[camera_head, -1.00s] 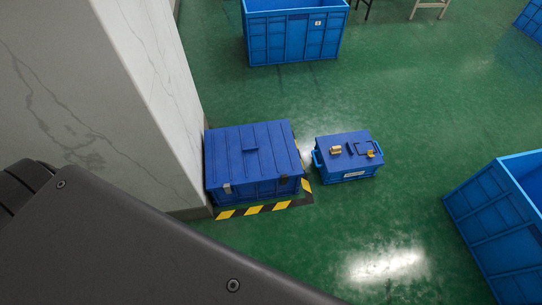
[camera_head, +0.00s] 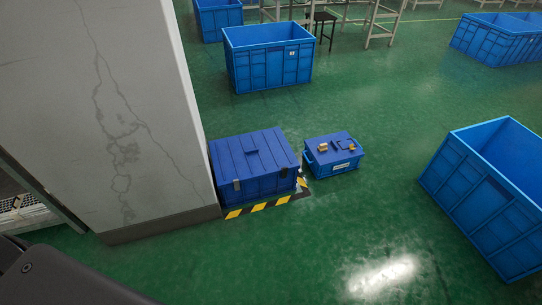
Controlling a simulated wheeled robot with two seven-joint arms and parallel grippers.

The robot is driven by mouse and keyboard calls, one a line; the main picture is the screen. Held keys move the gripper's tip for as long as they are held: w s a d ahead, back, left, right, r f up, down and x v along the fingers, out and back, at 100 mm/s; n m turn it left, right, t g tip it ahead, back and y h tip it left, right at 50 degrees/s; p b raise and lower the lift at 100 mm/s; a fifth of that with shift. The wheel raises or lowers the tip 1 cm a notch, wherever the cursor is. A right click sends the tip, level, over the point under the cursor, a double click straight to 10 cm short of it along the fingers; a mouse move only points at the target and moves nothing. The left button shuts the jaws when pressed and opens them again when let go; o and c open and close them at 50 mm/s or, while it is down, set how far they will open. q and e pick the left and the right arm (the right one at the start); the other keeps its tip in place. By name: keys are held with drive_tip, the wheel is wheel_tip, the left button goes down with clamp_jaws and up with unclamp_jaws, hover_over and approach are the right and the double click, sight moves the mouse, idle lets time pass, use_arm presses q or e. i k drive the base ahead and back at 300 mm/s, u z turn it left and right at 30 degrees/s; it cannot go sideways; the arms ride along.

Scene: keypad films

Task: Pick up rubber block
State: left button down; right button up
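A small blue lidded box (camera_head: 333,163) stands on the green floor near the middle. On its lid lies a small tan-yellow block (camera_head: 323,147), which may be the rubber block; its material cannot be told. Beside it on the lid are a dark handle or frame and another small yellowish piece (camera_head: 352,147). Neither of my grippers shows. Only a dark part of my own body is in view at the lower left.
A larger blue chest (camera_head: 252,155) stands left of the small box, bordered by yellow-black floor tape (camera_head: 258,207). A marble-like pillar (camera_head: 125,110) rises at left. Open blue crates stand behind (camera_head: 268,65) and at right (camera_head: 485,200). The floor in front is clear.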

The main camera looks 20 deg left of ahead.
sight(322, 147)
drive_tip(key=z, duration=0.35)
drive_tip(key=i, duration=0.95)
drive_tip(key=u, duration=0.35)
